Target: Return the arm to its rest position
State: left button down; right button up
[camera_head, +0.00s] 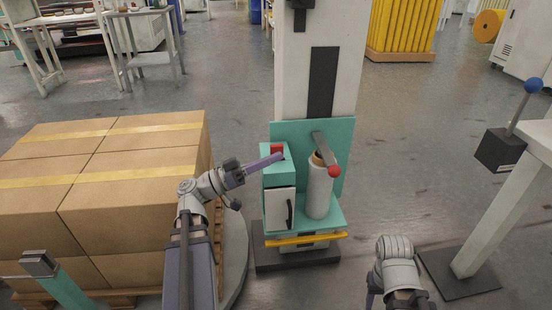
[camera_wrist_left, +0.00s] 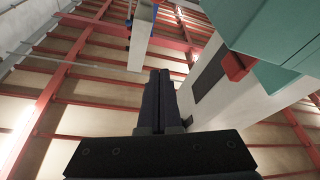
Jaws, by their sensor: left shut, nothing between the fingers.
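My left gripper (camera_head: 278,157) is shut and empty. Its slim fingers point right, by the upper front of a teal machine (camera_head: 333,213), close to a red block (camera_head: 277,149) on its top left part. I cannot tell whether they touch it. In the left wrist view the two dark fingers (camera_wrist_left: 158,75) lie together, with the red block (camera_wrist_left: 238,66) apart from them to the upper right. A white film roll (camera_head: 319,192) stands upright on the machine, under a grey lever with a red knob (camera_head: 334,171). My right arm shows at the bottom; its gripper is not visible.
Stacked cardboard boxes (camera_head: 113,190) on a pallet stand at the left, close to my left arm. A white column (camera_head: 290,85) rises behind the machine. A stand with a black box and blue-knobbed lever (camera_head: 500,150) is at the right. Open grey floor lies between.

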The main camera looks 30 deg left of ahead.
dwell(0.3)
pick_arm(q)
jog(key=d+f+g+y, duration=0.4)
jog(key=d+f+g, duration=0.6)
jog(key=d+f, duration=0.7)
jog(key=s+d+f+n+g+y, duration=0.1)
jog(key=s+d+f+g+y, duration=0.4)
jog(key=s+f+y, duration=0.7)
notch_tip(320, 180, up, 39)
jog(key=w+d+y+p, duration=0.1)
jog(key=w+p, duration=0.1)
jog(key=p, duration=3.7)
jog(key=shift+w+r+n+t+y, duration=0.15)
jog(key=shift+w+n+t+y, duration=0.15)
jog(key=shift+w, duration=0.1)
jog(key=c, duration=1.6)
grip_release()
jog(key=shift+d, duration=0.1)
